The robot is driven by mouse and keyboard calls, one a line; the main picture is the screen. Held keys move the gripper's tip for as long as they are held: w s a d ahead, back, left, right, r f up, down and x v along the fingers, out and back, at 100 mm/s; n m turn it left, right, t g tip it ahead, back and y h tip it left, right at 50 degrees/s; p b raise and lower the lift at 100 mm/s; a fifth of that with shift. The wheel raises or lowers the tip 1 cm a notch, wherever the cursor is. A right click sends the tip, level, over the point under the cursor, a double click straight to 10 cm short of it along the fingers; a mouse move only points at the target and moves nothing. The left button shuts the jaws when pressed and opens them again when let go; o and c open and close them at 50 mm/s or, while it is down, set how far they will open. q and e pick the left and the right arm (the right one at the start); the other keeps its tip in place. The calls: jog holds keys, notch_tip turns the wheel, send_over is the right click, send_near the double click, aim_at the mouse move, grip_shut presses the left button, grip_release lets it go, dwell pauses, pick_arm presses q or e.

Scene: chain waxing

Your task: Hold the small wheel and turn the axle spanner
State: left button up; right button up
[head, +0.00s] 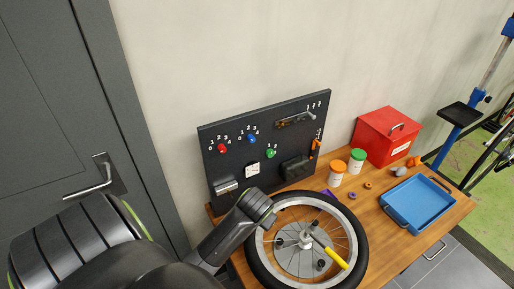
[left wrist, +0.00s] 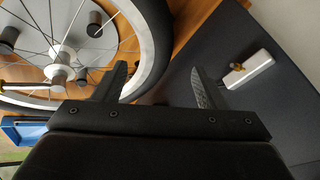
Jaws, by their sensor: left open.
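The small wheel (head: 357,224), with a black tyre and silver spokes, lies on the wooden bench, seen in the head view. The axle spanner (head: 336,258), with a yellow handle, lies across the wheel near its hub (head: 305,241). My left arm reaches over the wheel's left edge in the head view, and its fingers are hidden there. In the left wrist view my left gripper (left wrist: 160,76) is open and empty. One finger is close to the wheel's tyre (left wrist: 153,40), the other is on the board side. I cannot tell whether the finger touches the tyre. My right gripper is not in view.
A dark upright board (head: 238,142) with coloured knobs stands behind the wheel. A small silver block (left wrist: 247,70) on it shows near the fingers. To the right are orange-lidded (head: 337,168) and green-lidded jars (head: 357,157), a red box (head: 382,142) and a blue tray (head: 418,222).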

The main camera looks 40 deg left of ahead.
pick_arm(q)
jog(key=x, duration=1.4)
jog(key=shift+w, duration=0.1)
grip_shut()
grip_release()
jog(key=v, duration=1.7)
jog(key=shift+r, duration=0.1)
